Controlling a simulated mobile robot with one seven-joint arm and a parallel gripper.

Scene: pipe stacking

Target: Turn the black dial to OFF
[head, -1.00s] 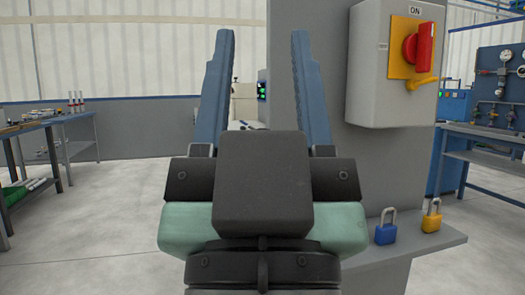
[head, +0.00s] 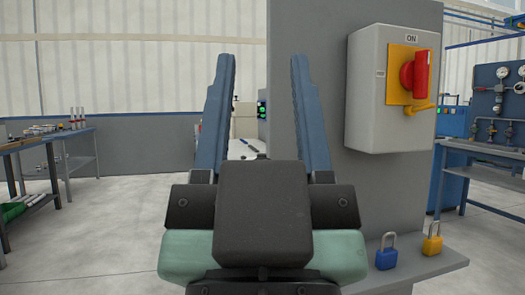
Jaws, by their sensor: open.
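No black dial shows in view. A light grey switch box (head: 365,90) is fixed to a grey upright panel on the right. It carries a red rotary handle (head: 421,74) on a yellow plate (head: 397,75), with an "ON" label (head: 411,38) above. The red handle stands upright, and a yellow lever (head: 420,107) sticks out below it. My gripper (head: 257,62) is open and empty, its two blue-grey fingers pointing up in the picture, wide apart. It is left of the switch box and apart from it.
A ledge (head: 415,276) below the box holds a blue padlock (head: 386,255) and a yellow padlock (head: 432,243). The grey panel (head: 385,190) stands behind my right finger. A gauge board (head: 497,90) and blue bench are at right; workbenches (head: 75,160) at left. Floor between is clear.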

